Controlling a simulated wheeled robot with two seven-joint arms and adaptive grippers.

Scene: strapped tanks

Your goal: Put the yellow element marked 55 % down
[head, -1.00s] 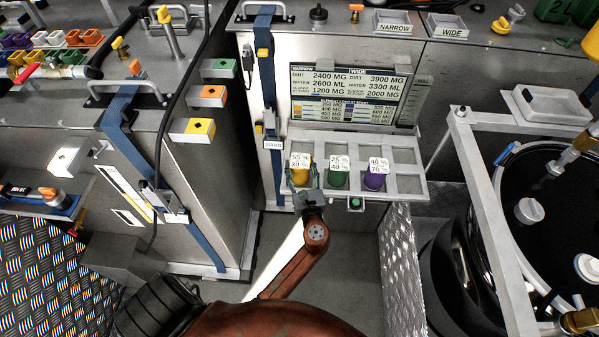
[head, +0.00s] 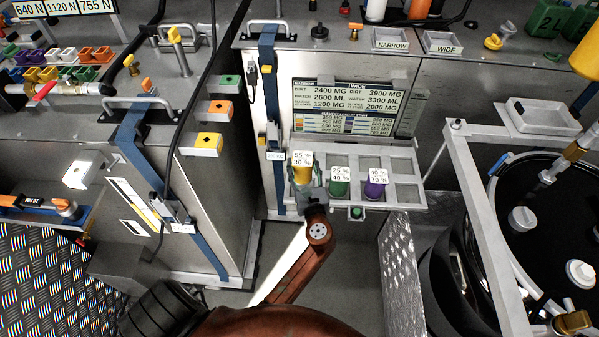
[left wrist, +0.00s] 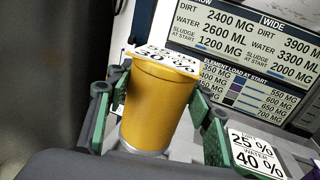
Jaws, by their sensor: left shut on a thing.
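The yellow element (head: 302,174) is a yellow cup with a white label reading 55 % and 30 %. It is at the left end of the grey rack (head: 408,166), left of the green element (head: 339,187). My left gripper (head: 303,188) is shut on it, with green-padded fingers on both sides. The left wrist view shows the yellow element (left wrist: 157,105) slightly tilted in that picture between the pads, with a pale grey ring at its lower end. I cannot tell whether its bottom touches the rack. My right gripper is not in view.
A purple element (head: 374,188) stands right of the green one. The rack's right-hand compartments look empty. A printed panel (head: 345,105) stands behind the rack. A strapped metal tank (head: 200,190) is to the left, and a metal frame (head: 490,220) to the right.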

